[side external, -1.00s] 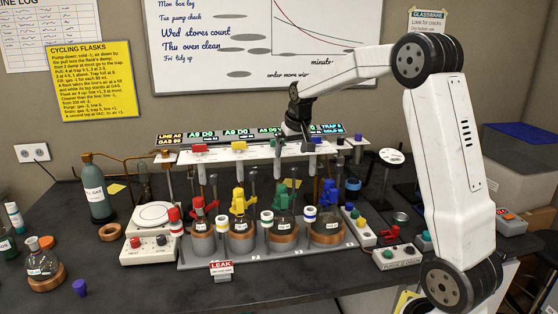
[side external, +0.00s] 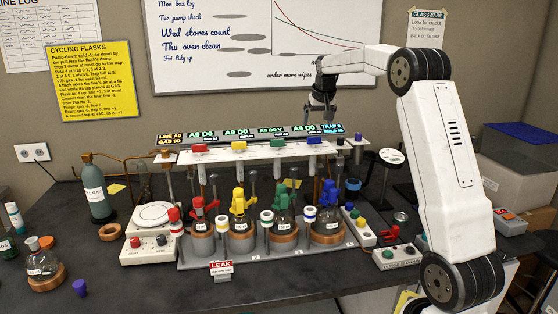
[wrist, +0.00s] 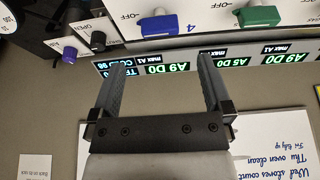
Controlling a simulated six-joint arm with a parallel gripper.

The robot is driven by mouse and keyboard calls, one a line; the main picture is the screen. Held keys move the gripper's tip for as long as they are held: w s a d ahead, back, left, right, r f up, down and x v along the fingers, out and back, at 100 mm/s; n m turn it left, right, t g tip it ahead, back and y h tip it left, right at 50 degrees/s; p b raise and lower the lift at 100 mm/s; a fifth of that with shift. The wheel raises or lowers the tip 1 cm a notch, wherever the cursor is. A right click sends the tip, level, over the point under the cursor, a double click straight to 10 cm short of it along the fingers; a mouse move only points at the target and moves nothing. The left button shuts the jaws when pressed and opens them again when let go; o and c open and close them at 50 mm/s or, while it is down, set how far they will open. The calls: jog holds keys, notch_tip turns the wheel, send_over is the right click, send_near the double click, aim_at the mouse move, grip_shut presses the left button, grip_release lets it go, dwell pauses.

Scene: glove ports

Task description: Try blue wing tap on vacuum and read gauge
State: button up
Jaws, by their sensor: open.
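The blue wing tap (side external: 314,141) is on the right part of the white rail, left of a small dark knob. In the wrist view the blue tap (wrist: 162,22) is beside an "OFF" mark and the number 4. My gripper (wrist: 160,66) is open and empty, its fingers apart in front of the display strip, with the blue tap beyond their tips and not touched. In the side view my gripper (side external: 328,116) hangs just behind the rail's right part. The lit gauge strip (wrist: 190,64) reads A9 D0 by tap 4 and A5 D0 by the green tap.
A green tap (wrist: 259,16) is close beside the blue one. A purple knob (wrist: 69,54) and a black knob (wrist: 98,38) lie on its other side. Red (side external: 198,148) and yellow (side external: 239,146) taps sit farther left. Several flasks with coloured clamps stand below the rail.

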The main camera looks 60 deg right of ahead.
aim_at(315, 142)
jog(key=shift+x, duration=3.45)
jog(key=c, duration=1.2)
jog(key=shift+c, duration=0.2)
